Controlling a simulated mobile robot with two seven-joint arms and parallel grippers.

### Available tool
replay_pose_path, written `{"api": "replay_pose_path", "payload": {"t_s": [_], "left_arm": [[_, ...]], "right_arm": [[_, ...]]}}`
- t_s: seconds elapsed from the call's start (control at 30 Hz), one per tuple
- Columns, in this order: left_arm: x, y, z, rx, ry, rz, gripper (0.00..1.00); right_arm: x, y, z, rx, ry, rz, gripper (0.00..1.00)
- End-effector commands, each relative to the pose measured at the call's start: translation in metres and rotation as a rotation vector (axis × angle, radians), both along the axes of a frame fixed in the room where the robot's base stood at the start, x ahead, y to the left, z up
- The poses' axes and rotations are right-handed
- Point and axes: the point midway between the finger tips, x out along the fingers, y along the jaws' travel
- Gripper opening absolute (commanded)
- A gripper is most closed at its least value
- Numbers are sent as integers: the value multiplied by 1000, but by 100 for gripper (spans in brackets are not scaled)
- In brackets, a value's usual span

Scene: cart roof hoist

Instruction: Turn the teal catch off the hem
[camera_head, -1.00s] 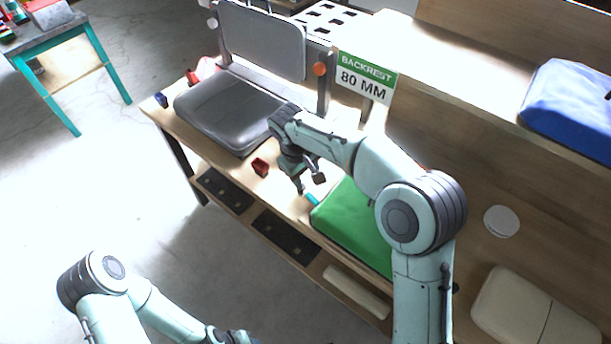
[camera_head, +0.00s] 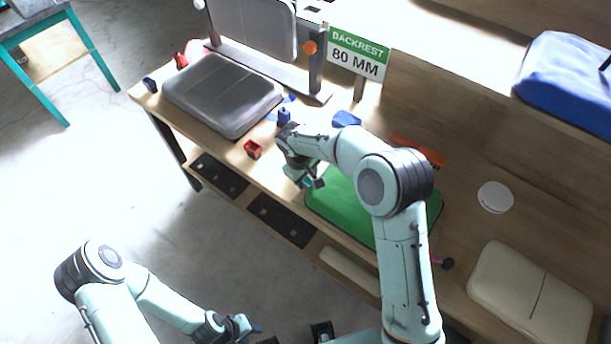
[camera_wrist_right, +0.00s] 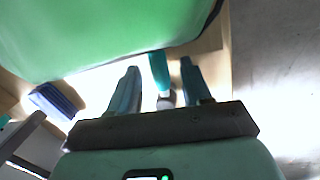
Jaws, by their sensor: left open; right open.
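The teal catch (camera_wrist_right: 159,70) stands out from the edge of the green padded piece (camera_wrist_right: 110,30) in the right wrist view. It lies between the two spread fingers of my right gripper (camera_wrist_right: 160,88), with a gap to each finger. In the head view the green piece (camera_head: 345,215) lies on the bench, partly behind my right arm. My right gripper (camera_head: 308,180) is at its near left corner, open, and largely covers the catch there. My left gripper (camera_head: 238,328) is open at the bottom, over the floor, away from the bench.
A grey cushion (camera_head: 222,95), a red block (camera_head: 252,149) and a blue block (camera_head: 284,116) sit left of my right gripper. The backrest sign (camera_head: 358,54) stands behind. A cream pad (camera_head: 530,295) lies at the right.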

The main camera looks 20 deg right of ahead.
Motion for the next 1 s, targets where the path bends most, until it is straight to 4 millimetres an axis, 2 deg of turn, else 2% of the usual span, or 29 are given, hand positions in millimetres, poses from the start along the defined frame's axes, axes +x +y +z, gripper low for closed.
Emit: {"api": "replay_pose_path", "payload": {"t_s": [0.27, 0.37, 0.4, 0.43, 0.77, 1.0], "left_arm": [[0, 0, 0, 0, 0, 0, 43], [0, 0, 0, 0, 0, 0, 43], [0, 0, 0, 0, 0, 0, 43], [0, 0, 0, 0, 0, 0, 43], [0, 0, 0, 0, 0, 0, 43], [-2, 0, -3, 0, 2, 0, 43]], "right_arm": [[0, 0, -1, 0, 0, 0, 48], [0, 0, -1, 0, 0, 0, 19], [0, 0, -1, 0, 0, 0, 6], [0, 0, -1, 0, 0, 0, 0], [0, 1, -1, 0, -2, -22, 0], [-3, 8, -1, 0, -2, -130, 0]]}}
